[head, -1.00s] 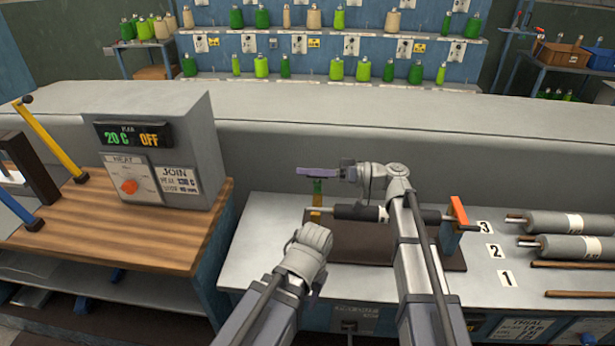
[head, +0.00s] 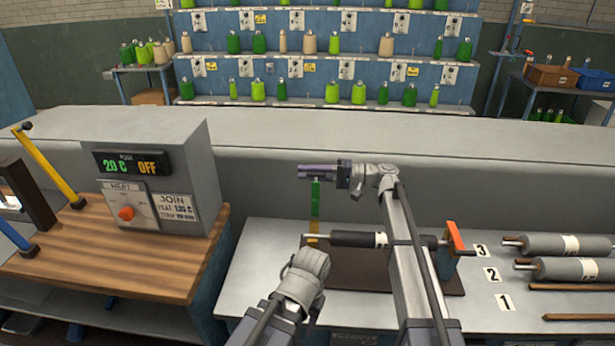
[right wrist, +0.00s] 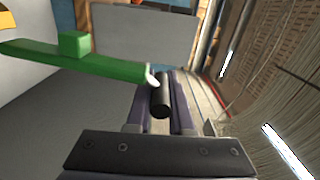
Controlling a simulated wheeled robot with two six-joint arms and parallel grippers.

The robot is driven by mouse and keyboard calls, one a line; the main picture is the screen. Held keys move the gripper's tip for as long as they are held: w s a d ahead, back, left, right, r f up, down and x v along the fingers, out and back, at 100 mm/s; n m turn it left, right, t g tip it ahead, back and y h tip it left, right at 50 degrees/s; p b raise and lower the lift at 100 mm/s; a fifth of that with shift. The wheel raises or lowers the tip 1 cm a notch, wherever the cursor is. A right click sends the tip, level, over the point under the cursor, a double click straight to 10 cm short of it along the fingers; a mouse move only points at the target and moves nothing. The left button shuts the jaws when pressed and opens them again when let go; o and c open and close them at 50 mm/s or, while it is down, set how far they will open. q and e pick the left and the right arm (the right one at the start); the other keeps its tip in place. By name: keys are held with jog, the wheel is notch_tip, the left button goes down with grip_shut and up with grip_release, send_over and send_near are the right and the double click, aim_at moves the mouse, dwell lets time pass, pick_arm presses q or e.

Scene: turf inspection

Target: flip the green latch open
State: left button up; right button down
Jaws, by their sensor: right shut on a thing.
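The green latch (head: 315,202) stands upright above the yellow piece (head: 313,239) at the left end of the dark roller (head: 352,239). My right gripper (head: 318,171) is at the latch's top end. In the right wrist view the green bar (right wrist: 90,62) comes in from the left. A black knob (right wrist: 161,95) sits between my purple fingers, which are shut on it; it appears to belong to the latch's end. My left wrist is low, in front of the stand; its gripper fingers are hidden.
The stand's brown base (head: 345,275) is on a grey bench. An orange bracket (head: 455,238) holds the roller's right end. Spare rollers (head: 572,245) lie at right. A heater box (head: 155,180) stands on the wooden table (head: 110,255) at left.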

jog(key=shift+w, duration=0.95)
jog(key=c, duration=0.8)
grip_release()
jog(key=shift+s, duration=0.2)
jog(key=d, duration=0.8)
jog(key=shift+r, duration=0.25)
jog(key=shift+s+f, duration=0.1)
